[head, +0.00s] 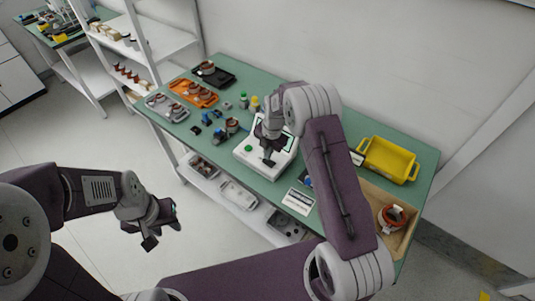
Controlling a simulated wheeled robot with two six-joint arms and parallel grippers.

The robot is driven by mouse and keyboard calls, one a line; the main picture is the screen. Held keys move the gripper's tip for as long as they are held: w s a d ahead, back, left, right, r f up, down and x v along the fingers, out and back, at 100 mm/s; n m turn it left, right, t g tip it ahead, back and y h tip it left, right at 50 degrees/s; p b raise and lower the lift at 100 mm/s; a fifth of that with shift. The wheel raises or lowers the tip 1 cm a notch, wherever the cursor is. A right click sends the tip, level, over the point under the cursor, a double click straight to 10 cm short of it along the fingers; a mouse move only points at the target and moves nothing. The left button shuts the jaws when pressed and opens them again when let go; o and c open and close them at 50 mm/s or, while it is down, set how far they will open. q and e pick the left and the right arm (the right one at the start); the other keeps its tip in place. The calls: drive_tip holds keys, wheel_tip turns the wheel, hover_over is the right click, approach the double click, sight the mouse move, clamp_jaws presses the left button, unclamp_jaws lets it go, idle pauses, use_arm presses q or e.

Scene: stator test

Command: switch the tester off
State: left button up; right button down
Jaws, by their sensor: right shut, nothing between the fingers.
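The tester (244,157) is a white box with a screen (286,143), standing on the green table near its middle. A round green button (249,149) shows on the left of its top. My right gripper (268,162) is shut and empty, pointing down in front of the screen, just right of the green button. I cannot tell whether it touches the tester. The gripper and wrist hide part of the tester's top. My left gripper (163,236) is over the floor, left of the table and away from the tester; its fingers look apart and empty.
An orange tray (182,84), a grey tray (158,111) and a black tray (225,79) with copper-wound parts are at the table's left. A yellow bin (388,159) and a wooden-coloured box (367,198) holding a stator (393,217) are at the right. Small tools lie left of the tester.

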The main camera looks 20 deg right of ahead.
drive_tip(key=shift+w+f, duration=0.1)
drive_tip(key=shift+f, duration=0.7)
drive_tip(key=shift+a+f+b, duration=0.1)
drive_tip(key=shift+f+b, duration=0.1)
drive_tip(key=shift+b, duration=0.2)
drive_tip(key=shift+s+d, duration=0.35)
drive_tip(key=shift+s, duration=0.3)
drive_tip(key=shift+d, duration=0.15)
